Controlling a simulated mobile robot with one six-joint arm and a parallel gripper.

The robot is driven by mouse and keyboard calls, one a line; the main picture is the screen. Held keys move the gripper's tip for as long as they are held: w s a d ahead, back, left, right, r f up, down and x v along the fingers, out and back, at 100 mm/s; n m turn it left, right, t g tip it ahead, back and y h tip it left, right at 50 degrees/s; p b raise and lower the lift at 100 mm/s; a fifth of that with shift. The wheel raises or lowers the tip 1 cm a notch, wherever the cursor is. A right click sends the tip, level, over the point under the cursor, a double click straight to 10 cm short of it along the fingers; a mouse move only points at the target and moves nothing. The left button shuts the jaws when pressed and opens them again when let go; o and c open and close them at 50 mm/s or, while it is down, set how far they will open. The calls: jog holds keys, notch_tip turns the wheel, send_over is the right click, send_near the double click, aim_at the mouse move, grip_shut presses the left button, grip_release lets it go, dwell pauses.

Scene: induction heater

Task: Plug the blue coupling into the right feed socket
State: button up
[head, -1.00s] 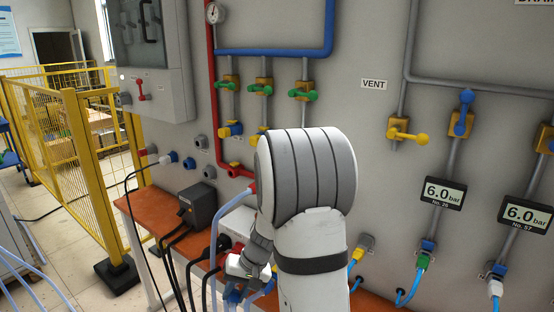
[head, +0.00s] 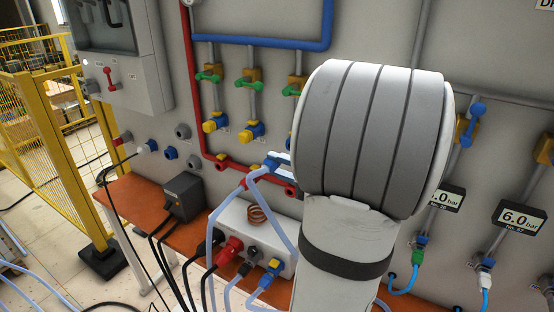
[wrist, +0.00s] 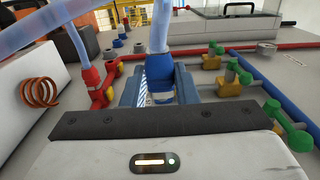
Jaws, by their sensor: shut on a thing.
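The blue coupling (wrist: 158,78) sits between the jaws of my gripper (wrist: 160,92) in the wrist view, with a clear hose rising from it. In the head view my gripper (head: 280,160) is beside the wall near the red pipe, left of my grey arm; the coupling cannot be told apart there. Two feed outlets with blue-and-yellow ends show under the green valves, a left one (head: 215,122) and a middle one (head: 251,131). The pipe under the right green valve (head: 291,90) runs behind my arm, so the right feed socket is hidden. I cannot tell whether the coupling touches any socket.
A red coupling (wrist: 93,76) with its own hose is at a red wall fitting. The white heater box (head: 232,222) with a copper coil (head: 257,216) stands on the orange bench (head: 130,205). Black cables and clear hoses hang in front. A yellow fence (head: 85,150) is at left.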

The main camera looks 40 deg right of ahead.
jog(key=shift+w+d, duration=0.1)
jog(key=shift+w+d+p, duration=0.3)
jog(key=shift+w+d, duration=0.05)
jog(key=shift+d, duration=0.5)
jog(key=shift+w+d+p, duration=0.35)
jog(key=shift+d, duration=0.5)
jog(key=shift+w+d+p, duration=0.3)
jog(key=shift+w+d, duration=0.05)
jog(key=shift+d, duration=0.5)
jog(key=shift+f+b, duration=0.1)
jog(key=shift+b, duration=1.2)
dwell(0.4)
jog(key=shift+w+d, duration=0.2)
jog(key=shift+d, duration=0.45)
dwell(0.4)
jog(key=o, duration=1)
jog(key=shift+a, duration=0.1)
